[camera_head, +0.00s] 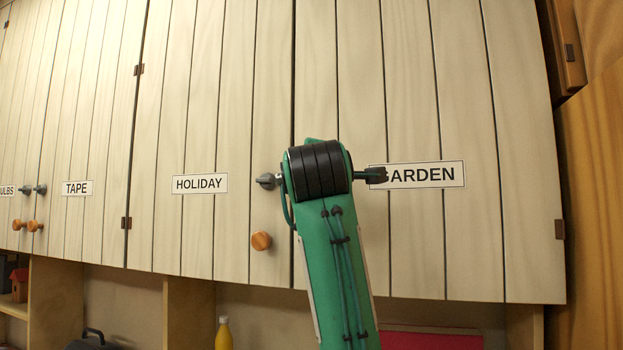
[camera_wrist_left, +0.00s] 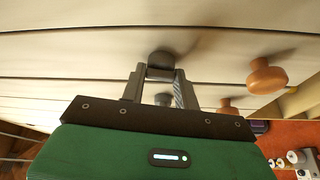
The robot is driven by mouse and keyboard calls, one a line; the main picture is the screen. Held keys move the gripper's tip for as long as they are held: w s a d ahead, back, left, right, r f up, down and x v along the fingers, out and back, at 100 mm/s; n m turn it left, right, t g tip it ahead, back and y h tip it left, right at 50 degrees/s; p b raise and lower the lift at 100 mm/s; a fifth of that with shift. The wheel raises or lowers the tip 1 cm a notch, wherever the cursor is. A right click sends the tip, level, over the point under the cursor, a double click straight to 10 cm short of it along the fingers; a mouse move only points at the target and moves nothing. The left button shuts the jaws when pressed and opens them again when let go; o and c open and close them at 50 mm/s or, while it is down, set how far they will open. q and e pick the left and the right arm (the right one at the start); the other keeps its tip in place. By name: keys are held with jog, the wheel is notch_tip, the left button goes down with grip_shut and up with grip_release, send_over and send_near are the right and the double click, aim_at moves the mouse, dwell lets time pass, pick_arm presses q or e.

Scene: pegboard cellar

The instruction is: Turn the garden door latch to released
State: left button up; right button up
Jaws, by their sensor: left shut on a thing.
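The garden door (camera_head: 430,240) is pale planking with a sign (camera_head: 430,174) whose first letter is covered. In the head view my green left arm hides this door's latch and knob. In the left wrist view my left gripper (camera_wrist_left: 160,74) is shut on the dark garden latch (camera_wrist_left: 161,58). The latch's turn angle cannot be made out. The garden door's round wooden knob (camera_wrist_left: 266,76) shows to the right of the fingers, apart from them. My right gripper is in neither view.
The holiday door's latch (camera_head: 267,181) and wooden knob (camera_head: 261,241) are just left of my arm; this latch also shows below the fingers in the wrist view (camera_wrist_left: 163,99). Below are shelves with a yellow bottle (camera_head: 223,334) and a red item (camera_head: 430,341).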

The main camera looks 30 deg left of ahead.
pick_arm(q)
jog(key=shift+n+g+p, duration=0.3)
jog(key=shift+n+p, duration=0.05)
jog(key=shift+n, duration=0.65)
jog(key=o, duration=1)
jog(key=shift+s, duration=0.1)
jog(key=b+v, duration=0.5)
jog(key=v, duration=0.8)
jog(key=shift+s+d+r, duration=0.1)
jog(key=shift+s+r, duration=0.1)
jog(key=shift+s, duration=0.1)
jog(key=shift+r, duration=0.1)
